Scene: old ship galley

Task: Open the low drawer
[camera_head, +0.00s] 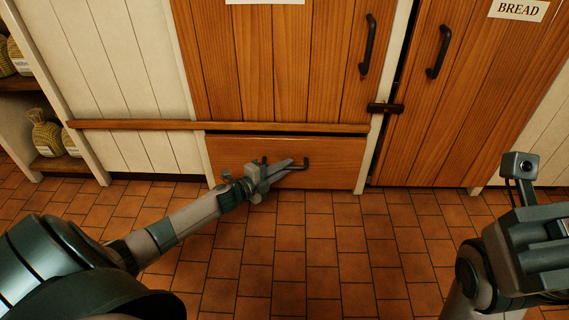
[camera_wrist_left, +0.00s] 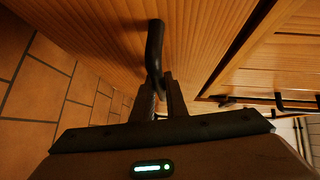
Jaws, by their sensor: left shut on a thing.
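The low drawer (camera_head: 338,160) is a wide wooden front near the floor, under a wooden rail. A dark gap shows along its top edge; I cannot tell whether it stands slightly out. Its dark bar handle (camera_head: 305,163) is partly hidden by my left gripper (camera_head: 290,166). In the left wrist view the handle (camera_wrist_left: 154,45) runs down between the fingers of my left gripper (camera_wrist_left: 160,92), which is shut on it. My right arm's wrist end (camera_head: 545,250) is at the right edge; its fingers cannot be made out.
A door marked BREAD (camera_head: 465,100) and a dark latch (camera_head: 385,108) are to the right. Shelves with sacks (camera_head: 44,132) are at the left. The tiled floor (camera_head: 320,250) before the drawer is clear.

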